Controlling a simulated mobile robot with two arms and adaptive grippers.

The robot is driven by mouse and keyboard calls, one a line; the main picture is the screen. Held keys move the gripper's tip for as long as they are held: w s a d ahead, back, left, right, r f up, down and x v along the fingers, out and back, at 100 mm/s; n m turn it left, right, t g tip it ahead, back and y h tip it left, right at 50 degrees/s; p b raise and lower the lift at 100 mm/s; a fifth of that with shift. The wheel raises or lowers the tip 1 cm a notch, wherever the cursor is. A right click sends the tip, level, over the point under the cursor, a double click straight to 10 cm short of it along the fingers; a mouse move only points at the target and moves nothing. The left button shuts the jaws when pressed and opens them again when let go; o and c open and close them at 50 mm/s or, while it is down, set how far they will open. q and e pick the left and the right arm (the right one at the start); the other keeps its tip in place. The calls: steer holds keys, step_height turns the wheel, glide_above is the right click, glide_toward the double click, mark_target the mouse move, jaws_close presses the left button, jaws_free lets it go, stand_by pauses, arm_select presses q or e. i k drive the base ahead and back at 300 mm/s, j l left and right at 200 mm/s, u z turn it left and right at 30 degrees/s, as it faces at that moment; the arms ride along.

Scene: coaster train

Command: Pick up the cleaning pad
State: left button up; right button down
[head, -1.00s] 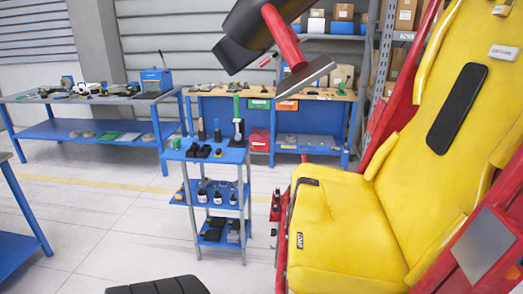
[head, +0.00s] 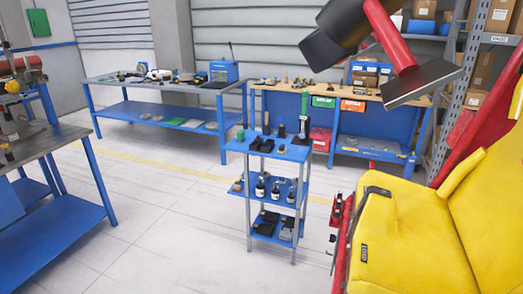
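No cleaning pad can be identified for sure. A small blue three-tier cart (head: 298,155) stands in the middle of the floor, with small black items (head: 263,144) and upright bottles on its top. Dark bottles (head: 275,190) stand on its middle shelf, and black blocks (head: 268,223) lie on its bottom shelf. A flat green piece (head: 174,122) lies among grey ones on the lower shelf of the left back workbench (head: 135,108); it is too small to name. Neither of my grippers is in view.
The yellow coaster seat (head: 405,235) fills the right, with a dark and red part (head: 390,35) hanging above. A blue workbench with red and green bins (head: 323,102) stands behind the cart. Another bench (head: 60,225) is at left. The floor (head: 170,220) between is clear.

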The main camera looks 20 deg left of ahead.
mark_target(282, 149)
steer(key=u, duration=0.55)
steer(key=z, duration=1.6)
steer(key=u, duration=1.6)
steer(key=z, duration=0.3)
steer(key=i+j+z, duration=0.45)
steer(key=j+z, duration=0.25)
steer(key=i+j+z, duration=0.3)
steer(key=k+j, duration=0.05)
steer(key=k, duration=0.05)
